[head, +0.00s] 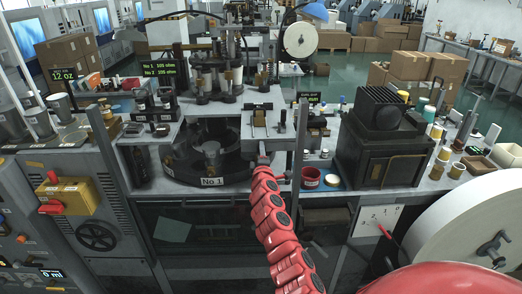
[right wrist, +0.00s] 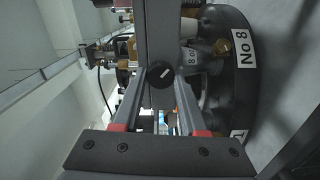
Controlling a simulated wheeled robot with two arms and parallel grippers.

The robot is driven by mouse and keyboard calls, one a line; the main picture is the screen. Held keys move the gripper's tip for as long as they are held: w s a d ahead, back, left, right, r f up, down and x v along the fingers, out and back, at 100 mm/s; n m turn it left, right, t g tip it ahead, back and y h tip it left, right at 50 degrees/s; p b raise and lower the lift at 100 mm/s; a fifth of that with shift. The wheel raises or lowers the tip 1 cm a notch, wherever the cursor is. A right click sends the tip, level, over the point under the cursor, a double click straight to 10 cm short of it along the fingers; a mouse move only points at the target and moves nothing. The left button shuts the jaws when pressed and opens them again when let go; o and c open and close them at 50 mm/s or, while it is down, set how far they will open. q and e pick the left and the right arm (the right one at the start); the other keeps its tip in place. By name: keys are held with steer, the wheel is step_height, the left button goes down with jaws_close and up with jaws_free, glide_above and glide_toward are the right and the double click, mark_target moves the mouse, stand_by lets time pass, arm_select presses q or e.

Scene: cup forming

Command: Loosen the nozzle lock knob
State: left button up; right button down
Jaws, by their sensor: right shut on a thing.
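The nozzle lock knob (right wrist: 161,74) is a round black knob with a white line across its face, on a grey upright bar (right wrist: 160,30) in the right wrist view. The white line is tilted. My right gripper (right wrist: 161,82) has its two grey fingers on either side of the knob and is shut on it. In the head view my red right arm reaches up from the bottom to the machine's front, where the gripper (head: 262,138) stands in front of the centre post. I cannot make out the knob there. My left gripper is not in view.
A dark round turntable (head: 190,178) labelled No 1 lies left of the gripper; its rim with a No 8 label (right wrist: 243,47) is close to the right finger. A red cup (head: 310,178) and a black heater-like box (head: 380,140) stand to the right.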

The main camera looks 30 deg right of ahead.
steer(key=shift+f+n+p, duration=0.1)
steer(key=shift+n+p, duration=0.6)
steer(key=shift+n, duration=2.1)
steer(key=shift+c, duration=2.2)
jaws_free()
steer(key=b+v, duration=0.2)
steer(key=v, duration=1.5)
steer(key=shift+s, duration=0.2)
